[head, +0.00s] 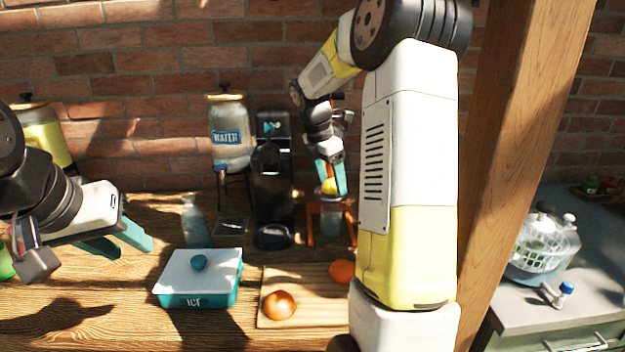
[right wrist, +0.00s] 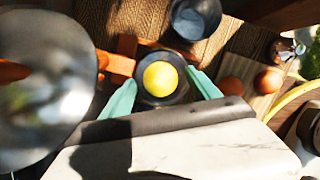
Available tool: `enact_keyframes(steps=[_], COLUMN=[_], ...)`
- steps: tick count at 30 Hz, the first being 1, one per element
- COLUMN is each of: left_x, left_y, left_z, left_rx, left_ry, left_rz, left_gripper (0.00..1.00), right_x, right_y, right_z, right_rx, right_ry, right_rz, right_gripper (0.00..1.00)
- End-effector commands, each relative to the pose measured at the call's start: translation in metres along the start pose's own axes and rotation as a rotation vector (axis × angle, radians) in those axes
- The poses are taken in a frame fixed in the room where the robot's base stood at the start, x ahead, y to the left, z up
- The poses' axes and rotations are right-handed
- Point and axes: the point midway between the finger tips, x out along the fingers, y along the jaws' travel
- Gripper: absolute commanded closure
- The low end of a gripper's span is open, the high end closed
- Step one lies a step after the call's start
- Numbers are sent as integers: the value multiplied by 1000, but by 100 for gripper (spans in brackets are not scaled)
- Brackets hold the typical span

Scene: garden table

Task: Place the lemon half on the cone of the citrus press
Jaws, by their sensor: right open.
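The yellow lemon half (head: 329,186) sits at the top of the citrus press (head: 311,225), which has an orange-brown frame. In the right wrist view the lemon half (right wrist: 160,78) lies centred over a dark round cup; the cone is hidden beneath it. My right gripper (head: 332,180) is at the press, its teal fingers (right wrist: 163,88) apart on either side of the lemon half, with gaps showing. My left gripper (head: 134,251) is open and empty above the table at the left, far from the press.
A white and teal box (head: 200,275) and a cutting board (head: 300,318) with two orange fruits stand in front. A black machine (head: 272,185) and a water dispenser (head: 230,140) stand behind. A large blurred grey disc (right wrist: 42,85) is close to the wrist camera.

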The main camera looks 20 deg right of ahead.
Motion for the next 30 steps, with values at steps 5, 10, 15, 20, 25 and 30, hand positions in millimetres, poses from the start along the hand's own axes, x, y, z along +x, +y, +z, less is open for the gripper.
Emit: enact_keyframes(steps=[5,10,15,20,25,30], left_x=[0,0,0,0,0,0], left_y=[0,0,0,0,0,0], left_z=[0,0,0,0,0,0], left_rx=[0,0,0,0,0,0], left_ry=[0,0,0,0,0,0], left_rz=[0,0,0,0,0,0], left_gripper=[64,64,64,64,64,64], right_x=[-24,-62,-95,-114,-127,-145], right_y=[1,1,1,1,-8,-44], right_z=[0,0,0,0,-5,-30], right_rx=[0,0,0,0,52,313], right_ry=[-2,-1,-1,-1,8,66], right_rz=[4,6,5,2,21,101], right_gripper=[29,29,29,29,29,29])
